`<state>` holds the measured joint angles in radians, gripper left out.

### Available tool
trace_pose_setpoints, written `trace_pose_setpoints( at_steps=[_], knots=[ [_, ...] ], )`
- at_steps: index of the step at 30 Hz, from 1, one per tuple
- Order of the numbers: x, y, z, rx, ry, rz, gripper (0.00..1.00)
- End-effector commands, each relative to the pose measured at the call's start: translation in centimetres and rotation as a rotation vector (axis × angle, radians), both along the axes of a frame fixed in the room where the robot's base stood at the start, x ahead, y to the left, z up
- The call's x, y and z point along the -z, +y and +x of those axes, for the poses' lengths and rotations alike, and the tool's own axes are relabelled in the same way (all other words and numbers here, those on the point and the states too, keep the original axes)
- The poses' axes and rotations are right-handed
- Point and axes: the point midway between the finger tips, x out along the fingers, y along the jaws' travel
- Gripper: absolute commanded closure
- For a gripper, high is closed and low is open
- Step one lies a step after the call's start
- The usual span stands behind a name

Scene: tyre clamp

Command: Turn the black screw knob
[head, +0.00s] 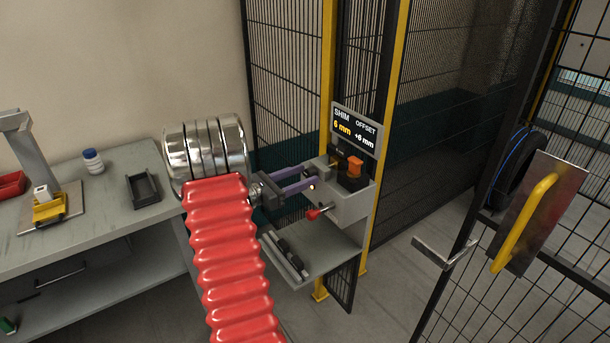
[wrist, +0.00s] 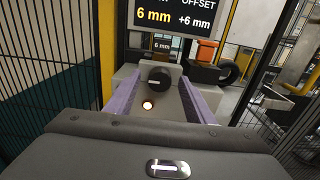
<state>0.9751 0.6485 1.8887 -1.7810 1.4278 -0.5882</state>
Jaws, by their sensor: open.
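The black screw knob (wrist: 158,77) is round with a short pale horizontal mark, on the front of a grey clamp housing (wrist: 128,74). In the wrist view it lies between the two purple fingers of my gripper (wrist: 157,88), with a visible gap on each side. My gripper is open and empty. In the head view my gripper (head: 312,177) points right at the grey housing (head: 349,207), its tips close to the housing's left face. I cannot tell whether the tips reach past the knob. The knob is not clearly visible in the head view.
A sign (head: 355,130) above the housing reads shim 6 mm, offset +6 mm. A red-tipped lever (head: 313,214) sticks out below my gripper. A small lamp (wrist: 147,104) glows below the knob. Mesh fence (head: 285,80) stands behind; a bench (head: 110,233) is left.

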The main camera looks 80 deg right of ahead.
Motion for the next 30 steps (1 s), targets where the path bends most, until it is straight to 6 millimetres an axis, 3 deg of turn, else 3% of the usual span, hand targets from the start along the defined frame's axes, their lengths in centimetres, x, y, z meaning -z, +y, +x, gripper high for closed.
trace_pose_setpoints(
  at_steps=[13, 30],
  knots=[
    [0.03, -0.83, -0.74, -0.001, 0.001, 0.001, 0.51],
    [0.02, -0.81, -0.76, 0.0, 0.001, 0.001, 0.91]
  ],
)
